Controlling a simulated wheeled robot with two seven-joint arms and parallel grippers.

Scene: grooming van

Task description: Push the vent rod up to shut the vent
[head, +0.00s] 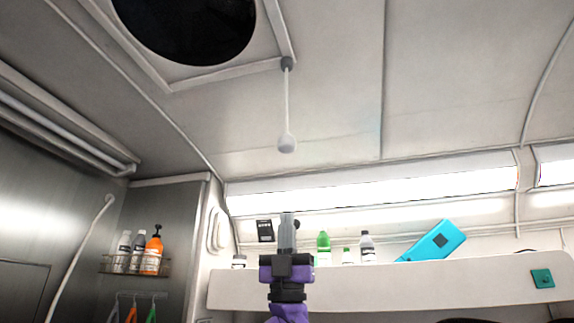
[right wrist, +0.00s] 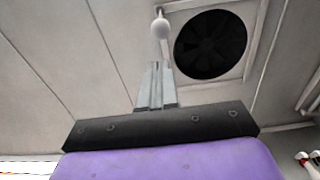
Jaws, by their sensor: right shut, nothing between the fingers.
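The vent rod (head: 287,105) hangs down from the ceiling at the corner of the vent frame, with a pale round knob (head: 287,143) at its lower end. The round dark vent (head: 188,28) is at the top left. My right gripper (head: 287,216) points up, shut and empty, below the knob with a gap between them in the head view. In the right wrist view the knob (right wrist: 160,28) shows just past the fingertips (right wrist: 156,64), and the vent (right wrist: 210,45) is to the right of it. I cannot tell the exact distance. My left gripper is not in view.
A white shelf (head: 380,289) runs along the back wall with several bottles and a tilted blue box (head: 434,241). A wire rack (head: 135,265) with bottles is on the left wall. A lit strip (head: 380,191) runs above the shelf. The space around the knob is clear.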

